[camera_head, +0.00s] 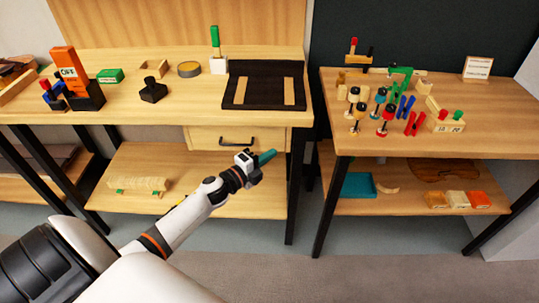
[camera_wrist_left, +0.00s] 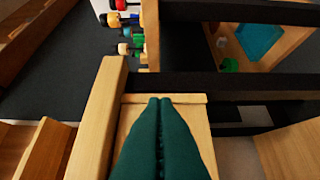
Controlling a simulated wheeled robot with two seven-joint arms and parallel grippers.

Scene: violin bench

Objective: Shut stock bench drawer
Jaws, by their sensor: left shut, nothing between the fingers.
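The bench drawer (camera_head: 207,139) is a pale wooden front with a black bar handle (camera_head: 237,141), just under the top of the left bench (camera_head: 150,110). How far out it stands is hard to tell. My left gripper (camera_head: 268,156) is in front of the bench, at the drawer's lower right, with its green fingers pointing right. In the left wrist view its fingers (camera_wrist_left: 160,101) are shut together and empty, over a pale wooden surface. I cannot tell whether they touch the drawer. My right gripper is not in view.
A black mat (camera_head: 235,95) lies on the bench above the drawer. A black bench leg (camera_head: 296,185) stands right of my left gripper. The right bench (camera_head: 360,140) holds clamps and small parts. A lower shelf (camera_head: 235,205) lies beneath the drawer.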

